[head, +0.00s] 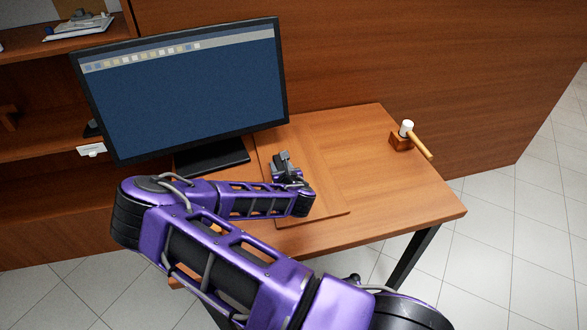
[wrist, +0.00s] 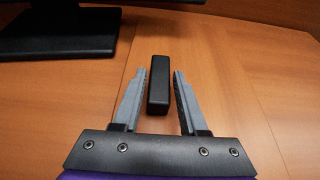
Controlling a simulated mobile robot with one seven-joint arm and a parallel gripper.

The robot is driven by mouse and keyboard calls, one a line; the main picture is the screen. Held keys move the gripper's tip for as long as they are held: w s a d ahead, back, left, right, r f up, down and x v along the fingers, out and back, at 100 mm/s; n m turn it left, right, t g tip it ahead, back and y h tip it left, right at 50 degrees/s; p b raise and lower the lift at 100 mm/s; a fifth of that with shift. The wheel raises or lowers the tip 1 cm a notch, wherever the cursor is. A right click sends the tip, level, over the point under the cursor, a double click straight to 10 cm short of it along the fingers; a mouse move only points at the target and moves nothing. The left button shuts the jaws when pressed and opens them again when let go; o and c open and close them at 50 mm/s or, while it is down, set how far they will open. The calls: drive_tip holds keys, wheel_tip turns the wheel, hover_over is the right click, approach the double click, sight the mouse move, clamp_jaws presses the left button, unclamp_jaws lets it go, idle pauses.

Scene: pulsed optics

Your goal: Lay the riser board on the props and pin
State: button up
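A narrow gap shows on both sides of the block, and nothing is gripped. A flat wooden panel (head: 325,203), perhaps the riser board, lies under my gripper and matches the desk's colour. My arm hides part of it in the head view. I cannot make out a pin.
A monitor (head: 185,85) stands on the desk's left, its black foot (head: 212,158) close to my gripper.

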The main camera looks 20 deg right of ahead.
clamp_jaws()
drive_tip(key=shift+r, duration=0.1)
idle(1.0)
